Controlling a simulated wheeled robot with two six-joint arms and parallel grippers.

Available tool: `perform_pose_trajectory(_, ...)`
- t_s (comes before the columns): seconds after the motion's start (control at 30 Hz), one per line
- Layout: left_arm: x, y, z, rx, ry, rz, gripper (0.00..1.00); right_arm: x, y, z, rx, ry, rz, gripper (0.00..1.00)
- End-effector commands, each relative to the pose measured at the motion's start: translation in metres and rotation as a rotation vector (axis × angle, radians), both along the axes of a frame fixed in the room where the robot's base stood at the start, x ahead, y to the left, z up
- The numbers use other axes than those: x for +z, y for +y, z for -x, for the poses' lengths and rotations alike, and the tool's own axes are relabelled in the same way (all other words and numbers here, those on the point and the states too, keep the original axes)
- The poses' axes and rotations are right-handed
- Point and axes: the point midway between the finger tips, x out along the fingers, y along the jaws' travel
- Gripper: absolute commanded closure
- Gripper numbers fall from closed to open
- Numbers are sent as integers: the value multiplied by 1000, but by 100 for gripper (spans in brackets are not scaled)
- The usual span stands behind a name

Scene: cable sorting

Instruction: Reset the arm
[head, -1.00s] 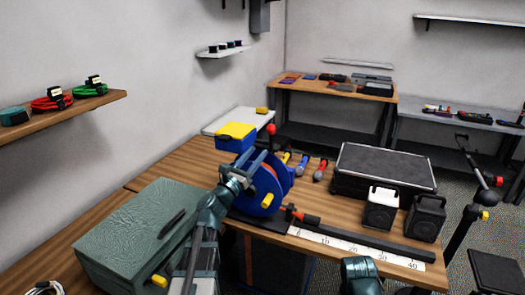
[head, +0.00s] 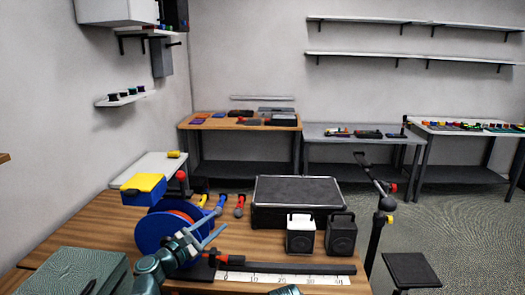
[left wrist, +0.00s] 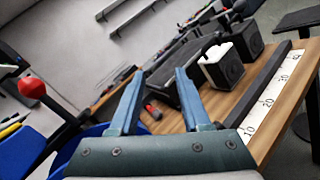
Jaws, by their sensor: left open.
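My left gripper (head: 212,232) is open and empty, just in front and to the right of the blue cable reel (head: 150,233) in the head view. Part of the reel is hidden behind my left arm. In the left wrist view my left gripper's two fingers (left wrist: 159,76) stand apart with nothing between them, and the reel's blue edge shows behind the left one. My right gripper is not in view; only a teal piece of my right arm shows at the bottom edge of the head view.
The wooden bench (head: 100,215) holds a black case (head: 298,192), white (head: 300,234) and black (head: 341,235) boxes, a ruler strip (head: 270,278), several hand tools and a yellow-blue box (head: 143,190). A green box (head: 75,272) is at lower left. A black stand (head: 377,235) is at right.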

Motion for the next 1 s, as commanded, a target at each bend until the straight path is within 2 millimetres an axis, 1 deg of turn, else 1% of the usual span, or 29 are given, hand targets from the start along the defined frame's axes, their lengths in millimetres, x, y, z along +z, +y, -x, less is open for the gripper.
perform_pose_trajectory(0.03, -10, -36, 12, -81, -10, -136, 53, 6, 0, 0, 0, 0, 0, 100)
perform_pose_trajectory(0.07, -20, -54, 19, -132, -18, -226, 53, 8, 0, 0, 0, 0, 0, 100)
perform_pose_trajectory(0.1, -34, -77, 31, -204, -32, -346, 53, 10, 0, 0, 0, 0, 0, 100)
perform_pose_trajectory(0.17, -57, -109, 51, -321, -57, -528, 53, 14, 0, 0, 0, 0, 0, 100)
perform_pose_trajectory(0.2, -73, -126, 65, -402, -75, -646, 53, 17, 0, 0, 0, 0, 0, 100)
perform_pose_trajectory(0.27, -96, -146, 88, -528, -104, -818, 53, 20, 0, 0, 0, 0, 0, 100)
perform_pose_trajectory(0.3, -111, -156, 104, -616, -126, -930, 53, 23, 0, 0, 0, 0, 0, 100)
perform_pose_trajectory(0.37, -132, -166, 129, -751, -159, -1090, 53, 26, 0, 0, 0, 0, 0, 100)
perform_pose_trajectory(0.4, -145, -169, 145, -843, -181, -1194, 53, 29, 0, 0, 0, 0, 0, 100)
perform_pose_trajectory(0.43, -154, -169, 156, -914, -196, -1269, 53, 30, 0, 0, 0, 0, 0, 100)
perform_pose_trajectory(0.5, -171, -166, 181, -1077, -231, -1436, 53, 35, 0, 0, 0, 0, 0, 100)
perform_pose_trajectory(0.6, -187, -152, 211, -1298, -268, -1640, 53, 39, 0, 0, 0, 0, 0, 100)
perform_pose_trajectory(0.7, -192, -135, 230, -1482, -288, -1795, 53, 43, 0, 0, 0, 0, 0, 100)
perform_pose_trajectory(0.83, -192, -117, 244, -1649, -294, -1924, 53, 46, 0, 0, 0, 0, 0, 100)
perform_pose_trajectory(0.9, -191, -111, 248, -1702, -293, -1962, 53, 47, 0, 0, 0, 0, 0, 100)
perform_pose_trajectory(1.0, -189, -106, 250, -1738, -288, -1990, 53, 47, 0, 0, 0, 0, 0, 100)
